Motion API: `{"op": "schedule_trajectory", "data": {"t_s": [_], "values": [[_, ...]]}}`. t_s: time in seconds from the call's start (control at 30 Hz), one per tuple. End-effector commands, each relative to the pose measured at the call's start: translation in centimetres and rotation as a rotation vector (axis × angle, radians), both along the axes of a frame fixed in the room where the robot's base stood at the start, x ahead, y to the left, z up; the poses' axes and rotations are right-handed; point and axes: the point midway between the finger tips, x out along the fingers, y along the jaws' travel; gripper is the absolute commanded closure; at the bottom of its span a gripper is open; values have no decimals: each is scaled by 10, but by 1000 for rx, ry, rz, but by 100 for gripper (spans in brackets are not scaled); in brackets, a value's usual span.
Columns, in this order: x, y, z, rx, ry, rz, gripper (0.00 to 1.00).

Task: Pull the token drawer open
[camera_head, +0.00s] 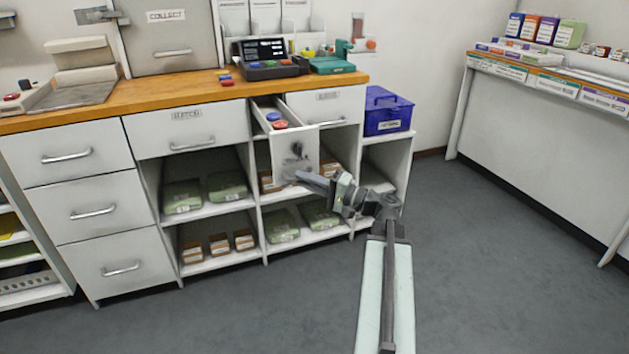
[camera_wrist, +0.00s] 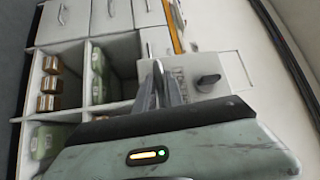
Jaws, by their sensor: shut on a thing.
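The token drawer (camera_head: 306,148) is a narrow white drawer under the wooden counter, and it stands pulled out. Blue (camera_head: 273,117) and red (camera_head: 280,125) round pieces show inside it. Its front also shows in the wrist view (camera_wrist: 228,72), with a label and a dark knob (camera_wrist: 208,82). My gripper (camera_head: 299,176) is at the lower part of the drawer front. In the wrist view, my gripper's fingers (camera_wrist: 160,80) are closed at the drawer's handle, which they mostly hide.
A register (camera_head: 268,68) and a teal device (camera_head: 332,65) stand on the counter (camera_head: 130,92). A blue box (camera_head: 388,112) sits on a lower stand at right. Open shelves with green packs (camera_head: 228,185) lie below. The grey floor (camera_head: 490,250) at right is clear.

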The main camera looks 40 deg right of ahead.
Motion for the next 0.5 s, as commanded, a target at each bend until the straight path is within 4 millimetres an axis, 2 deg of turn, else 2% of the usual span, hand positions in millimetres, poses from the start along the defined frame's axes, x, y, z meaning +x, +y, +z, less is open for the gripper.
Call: {"op": "schedule_trajectory", "data": {"t_s": [0.03, 0.5], "values": [[0, 6, 1, 1, -2, 15, 100], [-2, 0, 1, 1, -2, 3, 100]]}}
